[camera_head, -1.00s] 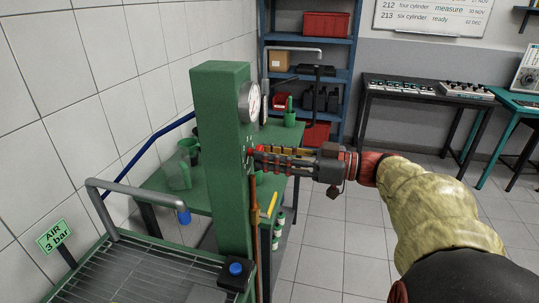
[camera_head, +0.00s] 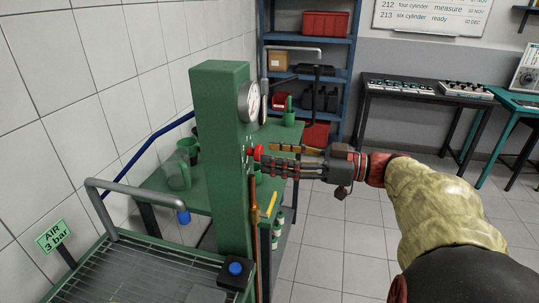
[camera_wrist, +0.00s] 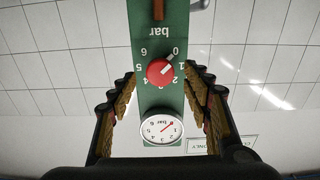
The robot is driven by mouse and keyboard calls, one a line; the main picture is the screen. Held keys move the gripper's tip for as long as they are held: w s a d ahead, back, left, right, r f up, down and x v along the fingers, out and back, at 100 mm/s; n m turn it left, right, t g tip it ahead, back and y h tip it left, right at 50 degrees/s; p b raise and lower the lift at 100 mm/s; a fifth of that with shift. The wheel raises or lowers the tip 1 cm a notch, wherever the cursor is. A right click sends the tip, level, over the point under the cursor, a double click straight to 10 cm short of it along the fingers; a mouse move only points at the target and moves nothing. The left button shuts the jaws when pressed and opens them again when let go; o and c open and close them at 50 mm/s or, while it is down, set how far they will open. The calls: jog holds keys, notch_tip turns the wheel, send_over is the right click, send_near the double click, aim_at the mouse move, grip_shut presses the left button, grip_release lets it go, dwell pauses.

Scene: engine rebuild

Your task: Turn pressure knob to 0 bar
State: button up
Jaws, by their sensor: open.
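The green column (camera_head: 222,160) stands left of centre in the head view. Its red pressure knob (camera_head: 258,152) sticks out to the right and faces the wrist camera in the wrist view (camera_wrist: 160,71). The scale around the knob appears inverted there, with 0 at upper right and 6 at upper left. The knob's white mark points to the right side of the scale, but the exact value is too small to tell. My gripper (camera_head: 268,157) is open, its fingers on either side of the knob in the wrist view (camera_wrist: 162,82). No contact is visible.
A round gauge (camera_wrist: 161,129) sits beside the knob on the column; its red needle is slanted. A green table (camera_head: 160,184) with containers stands behind. An AIR 3 bar sign (camera_head: 53,237) is at lower left. Open floor (camera_head: 335,250) lies to the right.

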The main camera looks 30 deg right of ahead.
jog(key=v, duration=1)
jog(key=shift+a, duration=0.1)
